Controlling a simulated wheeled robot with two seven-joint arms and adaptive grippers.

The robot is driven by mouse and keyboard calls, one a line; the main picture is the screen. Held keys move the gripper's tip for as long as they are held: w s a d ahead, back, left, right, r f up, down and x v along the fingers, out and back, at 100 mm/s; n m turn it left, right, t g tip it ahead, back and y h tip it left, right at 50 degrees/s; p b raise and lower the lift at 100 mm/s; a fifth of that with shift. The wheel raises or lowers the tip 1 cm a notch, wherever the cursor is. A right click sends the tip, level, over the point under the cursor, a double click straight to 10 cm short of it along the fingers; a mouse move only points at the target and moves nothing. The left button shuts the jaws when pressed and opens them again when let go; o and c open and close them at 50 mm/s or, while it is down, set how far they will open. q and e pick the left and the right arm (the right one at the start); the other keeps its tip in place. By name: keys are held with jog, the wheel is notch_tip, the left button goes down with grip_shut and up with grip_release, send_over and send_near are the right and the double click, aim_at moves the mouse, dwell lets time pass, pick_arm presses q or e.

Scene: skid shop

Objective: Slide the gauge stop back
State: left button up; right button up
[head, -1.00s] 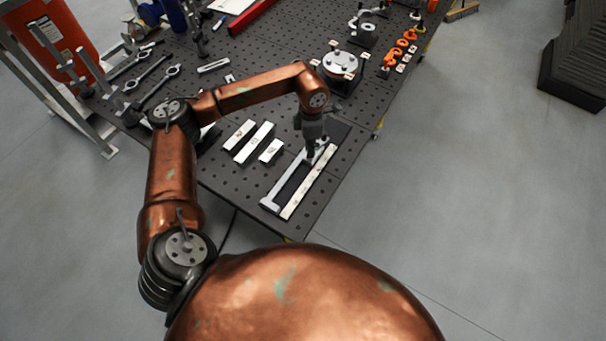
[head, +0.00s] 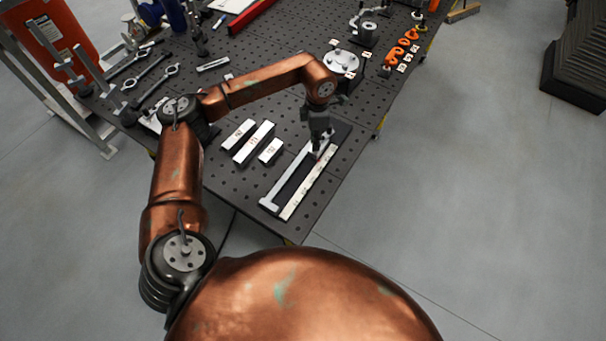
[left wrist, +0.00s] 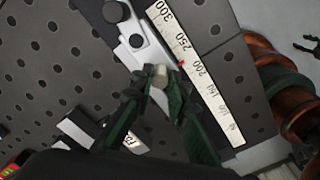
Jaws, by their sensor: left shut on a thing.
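The gauge lies on the dark perforated table near its right edge, with a silver rail (head: 285,184) beside a white scale strip (head: 310,183). In the left wrist view the strip (left wrist: 205,85) carries numbers falling from 300 at the top. The gauge stop is a small silver piece with a pale knob (left wrist: 160,75); a red mark beside it sits between 250 and 200. My left gripper (head: 316,150) is over the far half of the rail, and in the left wrist view its fingers (left wrist: 160,84) are shut on the stop's knob. Fingers partly hide the stop.
Three white-topped blocks (head: 254,143) lie left of the gauge. A round silver fixture (head: 341,62) stands beyond it, with orange parts (head: 403,47) farther right. Wrenches (head: 146,70) lie at the far left. The table's right edge is close to the gauge.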

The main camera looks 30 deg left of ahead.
pick_arm(q)
jog(key=shift+w+d+b, duration=0.15)
jog(key=shift+w+b, duration=0.55)
jog(key=shift+w, duration=0.65)
jog(key=o, duration=0.9)
jog(key=shift+o, duration=1.3)
jog(key=shift+r, duration=0.1)
notch_tip(320, 180, up, 7)
jog(key=p, duration=0.4)
